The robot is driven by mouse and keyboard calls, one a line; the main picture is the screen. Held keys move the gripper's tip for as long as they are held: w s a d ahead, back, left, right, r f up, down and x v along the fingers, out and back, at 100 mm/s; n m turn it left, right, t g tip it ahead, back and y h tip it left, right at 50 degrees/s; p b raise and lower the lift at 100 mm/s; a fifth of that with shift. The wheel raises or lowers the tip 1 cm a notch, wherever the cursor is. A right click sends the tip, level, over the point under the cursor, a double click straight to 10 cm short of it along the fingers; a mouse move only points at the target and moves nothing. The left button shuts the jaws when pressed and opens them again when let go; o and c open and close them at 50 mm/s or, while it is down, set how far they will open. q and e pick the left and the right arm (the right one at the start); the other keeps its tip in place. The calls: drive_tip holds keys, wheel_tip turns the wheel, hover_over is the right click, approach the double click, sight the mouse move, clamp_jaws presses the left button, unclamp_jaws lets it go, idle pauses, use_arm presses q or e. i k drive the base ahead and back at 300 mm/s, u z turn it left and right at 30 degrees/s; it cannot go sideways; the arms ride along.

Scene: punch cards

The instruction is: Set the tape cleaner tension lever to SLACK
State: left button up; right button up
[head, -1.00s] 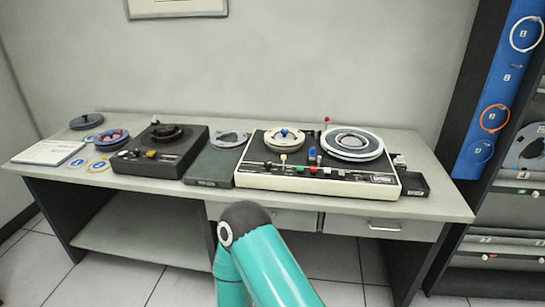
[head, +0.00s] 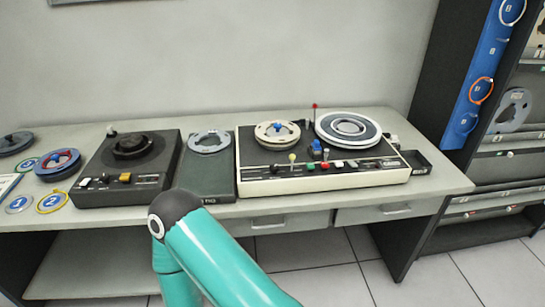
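A cream-edged tape machine (head: 285,186) with two reels stands on the desk in the head view. A lever with a pale yellow knob (head: 292,157) rises from its front, and a thin red-tipped lever (head: 314,107) stands upright behind. A dark machine (head: 99,163) with one hub stands to the left, with a small grey-knobbed lever (head: 111,131) at its back. The frames do not show which lever is the tension lever, and no SLACK marking is readable. Neither gripper is in view; only a teal link of my arm shows at the bottom.
A dark box with a grey reel (head: 209,142) stands between the machines. Several reels and rings lie at the desk's left end. A small black tray (head: 415,163) sits right of the cream machine. A tall shelf (head: 520,160) stands at the right. The desk's front strip (head: 310,203) is clear.

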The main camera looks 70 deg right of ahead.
sight(292, 157)
drive_tip(key=u, duration=1.4)
drive_tip(key=i, duration=0.15)
drive_tip(key=z, duration=4)
drive_tip(key=i, duration=0.95)
drive_tip(key=u, duration=0.15)
drive_tip(key=k, duration=0.75)
drive_tip(key=z, duration=0.25)
drive_tip(key=i, duration=0.7)
drive_tip(key=u, duration=0.05)
